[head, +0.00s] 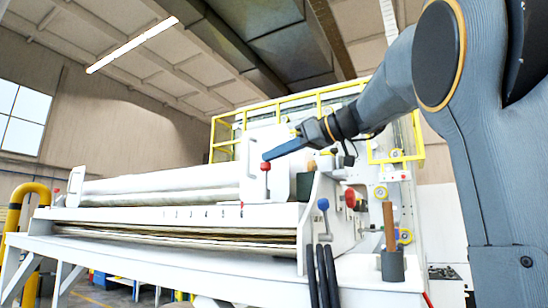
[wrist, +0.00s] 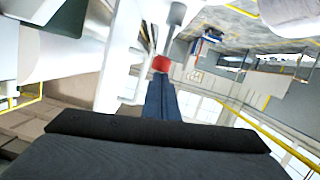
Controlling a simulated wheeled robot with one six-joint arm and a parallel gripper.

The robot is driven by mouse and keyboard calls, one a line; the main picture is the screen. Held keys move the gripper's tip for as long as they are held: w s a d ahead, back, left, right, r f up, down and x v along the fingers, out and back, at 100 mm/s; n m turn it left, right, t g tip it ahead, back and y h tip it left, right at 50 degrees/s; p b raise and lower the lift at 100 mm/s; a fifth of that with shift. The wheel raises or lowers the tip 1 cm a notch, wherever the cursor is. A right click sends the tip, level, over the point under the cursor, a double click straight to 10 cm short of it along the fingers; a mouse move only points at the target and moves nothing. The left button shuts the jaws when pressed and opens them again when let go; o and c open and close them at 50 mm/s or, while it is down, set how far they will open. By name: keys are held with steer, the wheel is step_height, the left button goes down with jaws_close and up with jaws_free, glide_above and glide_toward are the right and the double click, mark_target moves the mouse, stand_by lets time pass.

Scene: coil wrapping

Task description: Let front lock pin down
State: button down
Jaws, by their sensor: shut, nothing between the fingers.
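The front lock pin shows as a red knob (head: 265,166) on a short grey stem, standing upright at the right end of the white roller machine. In the wrist view the red knob (wrist: 161,64) sits just beyond the fingertips, with its grey stem running up the picture. My gripper (head: 267,156) has long blue fingers, shut and empty, with their tips right at the top of the knob. The shut fingers also show in the wrist view (wrist: 160,82). I cannot tell whether they touch the knob. The pin's lower end is hidden.
A blue-knobbed lever (head: 323,205) and a red knob (head: 350,198) stand to the right of the pin. A wooden-handled tool (head: 389,225) stands in a grey holder nearby. White rollers (head: 160,184) extend left. Yellow railings (head: 222,135) stand behind.

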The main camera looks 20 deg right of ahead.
steer(key=shift+f, duration=0.3)
steer(key=s+d+r+b, duration=0.1)
steer(key=s+d+r, duration=0.4)
steer(key=s+r, duration=0.2)
steer(key=shift+s+d, duration=0.3)
steer(key=shift+s, duration=0.2)
stand_by(0.3)
